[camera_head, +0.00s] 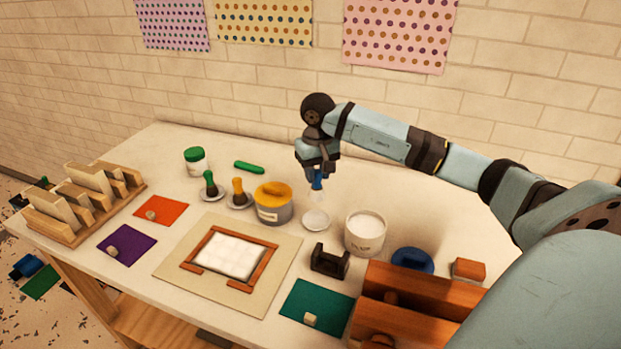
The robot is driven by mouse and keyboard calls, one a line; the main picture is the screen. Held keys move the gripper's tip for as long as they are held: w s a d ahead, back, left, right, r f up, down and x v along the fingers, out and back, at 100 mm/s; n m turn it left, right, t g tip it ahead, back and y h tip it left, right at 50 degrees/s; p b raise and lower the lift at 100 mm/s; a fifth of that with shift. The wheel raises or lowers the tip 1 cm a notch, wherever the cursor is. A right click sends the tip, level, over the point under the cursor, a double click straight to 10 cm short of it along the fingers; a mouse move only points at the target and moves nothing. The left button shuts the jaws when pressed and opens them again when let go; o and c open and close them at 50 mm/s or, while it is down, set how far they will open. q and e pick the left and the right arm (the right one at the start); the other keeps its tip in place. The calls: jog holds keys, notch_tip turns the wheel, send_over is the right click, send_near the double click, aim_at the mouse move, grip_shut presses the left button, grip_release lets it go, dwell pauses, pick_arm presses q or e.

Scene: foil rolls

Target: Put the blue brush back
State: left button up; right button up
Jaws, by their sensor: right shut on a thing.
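The blue brush (317,183) hangs upright between the fingers of my right gripper (317,170), which is shut on it. The brush is above a small white saucer (316,220) and looks apart from it. A green brush (210,183) and a yellow brush (238,190) stand on similar saucers to the left. My left gripper is not in view.
A tub with a yellow top (273,203) and a white tub (365,234) flank the saucer. A black holder (329,262), a blue lid (412,260) and a wooden box (425,288) stand nearer the front right. A framed white pad (229,254) lies centre front.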

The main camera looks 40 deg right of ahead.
aim_at(317, 198)
jog(key=shift+f+b, duration=1.9)
jog(key=shift+f, duration=1.85)
jog(key=shift+f+b, duration=0.55)
jog(key=shift+b, duration=0.15)
jog(key=o, duration=1.5)
jog(key=shift+c, duration=0.2)
jog(key=shift+r, duration=0.1)
